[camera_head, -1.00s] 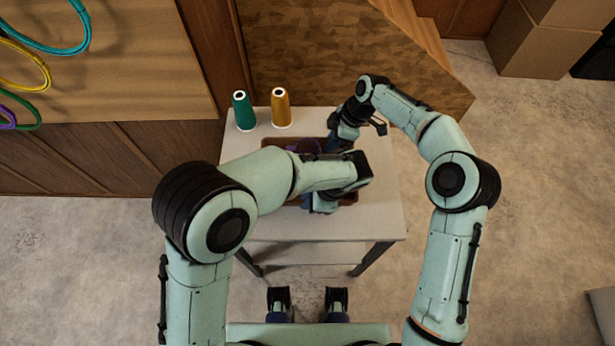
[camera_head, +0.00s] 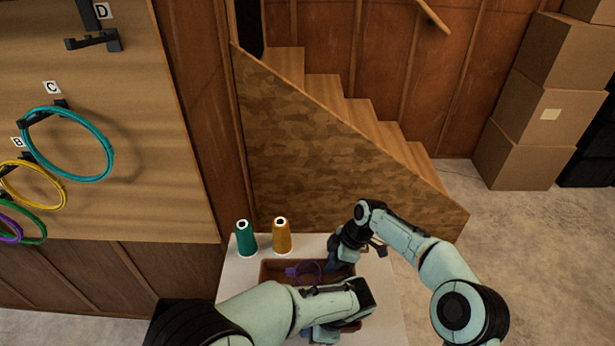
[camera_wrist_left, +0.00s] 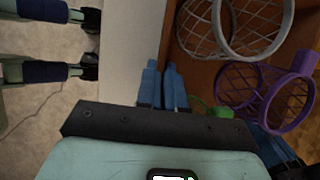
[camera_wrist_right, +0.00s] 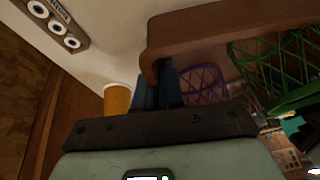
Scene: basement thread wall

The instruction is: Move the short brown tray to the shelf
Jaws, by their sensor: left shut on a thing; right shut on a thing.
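The short brown tray (camera_head: 268,266) lies on a pale table, partly hidden behind my left arm. It also shows in the left wrist view (camera_wrist_left: 188,62) and the right wrist view (camera_wrist_right: 215,32). Purple (camera_wrist_left: 297,98), grey (camera_wrist_left: 258,45) and green (camera_wrist_right: 290,70) mesh items are inside it. My left gripper (camera_wrist_left: 163,75) is shut on the tray's near wall. My right gripper (camera_wrist_right: 160,85) is shut on the tray's wall at the far side, near its right end in the head view. I cannot make out the shelf in the current views.
A green spool (camera_head: 246,240) and an orange spool (camera_head: 282,237) stand behind the tray on the table (camera_head: 237,285). A wooden staircase (camera_head: 320,150) rises behind. Boxes (camera_head: 535,110) stand at the back right beyond open floor.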

